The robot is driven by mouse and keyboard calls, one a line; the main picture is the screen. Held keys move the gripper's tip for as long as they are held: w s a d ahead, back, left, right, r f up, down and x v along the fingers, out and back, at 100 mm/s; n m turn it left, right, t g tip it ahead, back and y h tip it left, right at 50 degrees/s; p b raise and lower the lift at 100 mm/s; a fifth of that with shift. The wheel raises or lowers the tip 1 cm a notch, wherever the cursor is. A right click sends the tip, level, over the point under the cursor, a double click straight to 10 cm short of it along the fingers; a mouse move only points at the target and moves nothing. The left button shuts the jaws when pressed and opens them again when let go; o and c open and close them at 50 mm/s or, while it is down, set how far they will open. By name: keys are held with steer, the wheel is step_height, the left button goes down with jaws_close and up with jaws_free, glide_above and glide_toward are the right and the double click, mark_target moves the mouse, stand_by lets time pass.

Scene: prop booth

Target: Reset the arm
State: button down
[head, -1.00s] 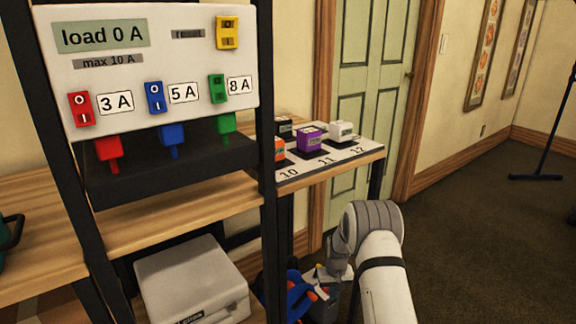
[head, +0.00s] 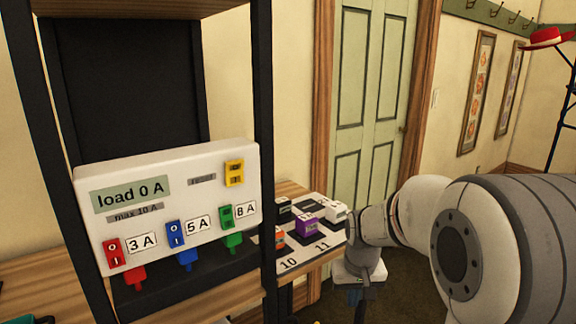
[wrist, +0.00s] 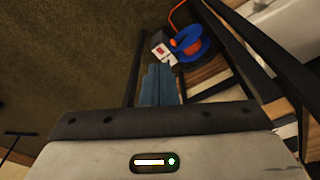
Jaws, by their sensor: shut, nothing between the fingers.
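My gripper (wrist: 158,85) shows in the wrist view with its two blue-grey fingers together and nothing between them. It points down past a shelf frame toward the dark floor. In the head view my arm comes in from the right, and the gripper (head: 357,300) hangs low beside the right end of the shelf, partly cut by the picture's lower part. No object is in contact with it that I can make out.
A white load panel (head: 222,205) with red, blue, green and yellow switches stands on the shelf. Small boxes, including a purple one (head: 306,226), sit on a numbered side shelf. A blue and orange reel (wrist: 190,43) lies below. A green door (head: 368,90) is behind.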

steer(key=s+r+t+p, duration=0.1)
steer(key=s+r+p, duration=0.9)
steer(key=s+r, duration=0.7)
steer(key=s, duration=0.2)
steer(key=shift+s+r+p, duration=0.2)
steer(key=shift+s+p, duration=0.1)
